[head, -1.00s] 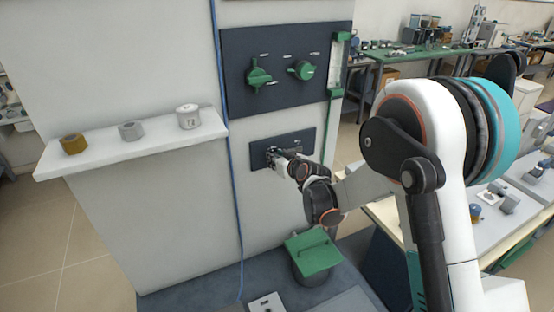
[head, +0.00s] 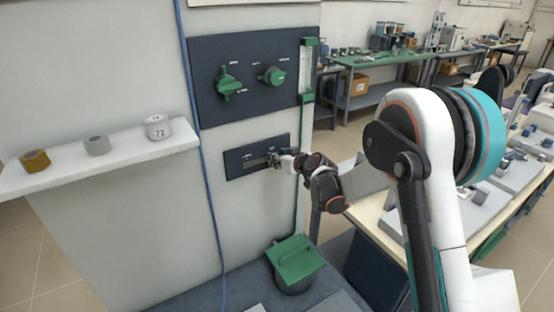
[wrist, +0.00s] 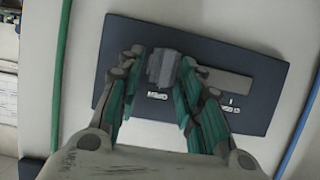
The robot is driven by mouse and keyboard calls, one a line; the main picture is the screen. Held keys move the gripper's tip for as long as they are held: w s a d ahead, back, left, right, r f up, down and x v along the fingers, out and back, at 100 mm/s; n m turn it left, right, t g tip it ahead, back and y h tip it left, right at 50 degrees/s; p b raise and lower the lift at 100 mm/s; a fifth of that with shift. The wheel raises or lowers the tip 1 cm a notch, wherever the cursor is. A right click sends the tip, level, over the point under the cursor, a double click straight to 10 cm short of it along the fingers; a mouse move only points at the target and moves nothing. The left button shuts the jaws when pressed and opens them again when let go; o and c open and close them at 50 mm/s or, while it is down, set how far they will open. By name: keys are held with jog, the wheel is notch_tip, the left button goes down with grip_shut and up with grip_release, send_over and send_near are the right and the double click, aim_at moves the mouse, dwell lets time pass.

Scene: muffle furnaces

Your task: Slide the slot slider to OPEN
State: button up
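The slot slider is a small grey block (wrist: 162,68) on a dark panel (head: 235,170) low on the grey wall. In the wrist view the slider is at the left end of a pale horizontal slot (wrist: 222,82), which runs off to its right. My gripper (wrist: 163,72) has its green-padded fingers on either side of the slider, close against it. In the head view my gripper (head: 280,159) is at the right part of the panel and hides the slider. Small white labels beside the slot are too small to read.
Above is a larger dark panel (head: 250,107) with two green knobs. A white shelf (head: 100,160) at left carries several small containers. A green-lidded bin (head: 294,260) stands below. A blue cable (head: 207,190) runs down the wall left of the panel.

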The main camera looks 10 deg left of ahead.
dwell(0.4)
jog(key=v, duration=1.2)
jog(key=s+d+r+m+g+h, duration=0.1)
jog(key=s+d+r+m+h, duration=0.1)
jog(key=s+d+r, duration=0.45)
jog(key=s+d+r+m+g+h, duration=0.15)
jog(key=s+d, duration=0.25)
jog(key=s, duration=0.6)
jog(key=s+d+f+m+h, duration=0.1)
jog(key=s+d, duration=0.3)
jog(key=s, duration=0.3)
jog(key=s+d+f+m+g+h+b, duration=0.1)
jog(key=s+d+h, duration=0.1)
jog(key=s+d, duration=0.2)
jog(key=s+d+f+m+h, duration=0.1)
jog(key=s+d, duration=0.3)
jog(key=s, duration=0.7)
jog(key=shift+f+m, duration=0.15)
jog(key=shift+m, duration=0.3)
jog(key=shift+h, duration=0.25)
